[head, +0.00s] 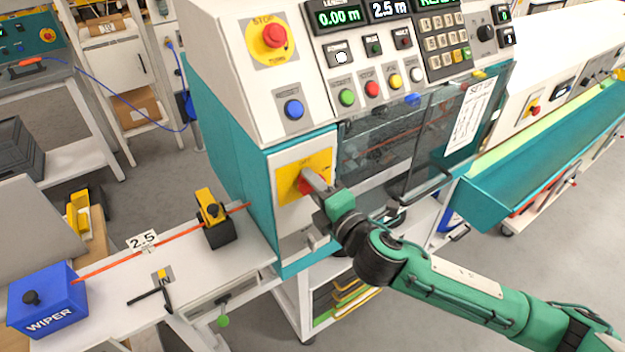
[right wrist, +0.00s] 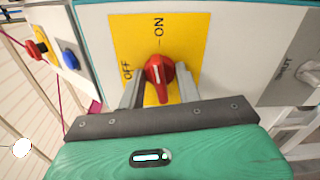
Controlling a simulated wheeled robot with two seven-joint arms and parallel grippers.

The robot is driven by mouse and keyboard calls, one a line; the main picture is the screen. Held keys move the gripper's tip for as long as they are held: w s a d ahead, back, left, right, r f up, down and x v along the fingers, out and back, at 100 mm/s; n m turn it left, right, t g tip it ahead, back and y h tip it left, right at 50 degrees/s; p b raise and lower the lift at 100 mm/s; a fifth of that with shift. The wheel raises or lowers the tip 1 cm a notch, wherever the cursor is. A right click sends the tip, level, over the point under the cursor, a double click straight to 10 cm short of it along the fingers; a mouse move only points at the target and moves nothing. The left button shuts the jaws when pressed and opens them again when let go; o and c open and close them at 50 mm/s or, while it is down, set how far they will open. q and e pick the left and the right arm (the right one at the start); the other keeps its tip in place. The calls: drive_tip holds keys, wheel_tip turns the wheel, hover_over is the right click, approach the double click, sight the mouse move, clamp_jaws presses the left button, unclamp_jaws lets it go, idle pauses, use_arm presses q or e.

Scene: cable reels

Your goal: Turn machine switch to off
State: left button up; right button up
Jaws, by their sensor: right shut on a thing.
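The machine switch is a red rotary knob (right wrist: 157,72) on a yellow plate (right wrist: 190,40) marked ON and OFF. In the right wrist view ON is above the knob and OFF is to its left. The knob's narrow grip lies roughly in line with ON. In the head view the yellow plate (head: 289,181) is on the teal machine's front, and the knob (head: 305,185) is partly hidden by my gripper. My right gripper (right wrist: 158,92) is shut on the knob, one finger on each side. My left gripper is not in view.
A red emergency stop (head: 275,36) and a blue button (head: 293,109) sit above the switch. An orange cable (head: 180,255) runs from the blue wiper box (head: 48,300) through a black and yellow block (head: 215,222) into the machine. A clear guard (head: 400,140) is to the right.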

drive_tip(key=n+p, duration=0.3)
drive_tip(key=n, duration=0.1)
drive_tip(key=shift+r, duration=0.1)
drive_tip(key=shift+n+p, duration=1.4)
drive_tip(key=shift+n, duration=0.8)
drive_tip(key=shift+n+p, duration=2.75)
drive_tip(key=shift+n, duration=0.55)
drive_tip(key=o, duration=0.7)
drive_tip(key=shift+o, duration=0.2)
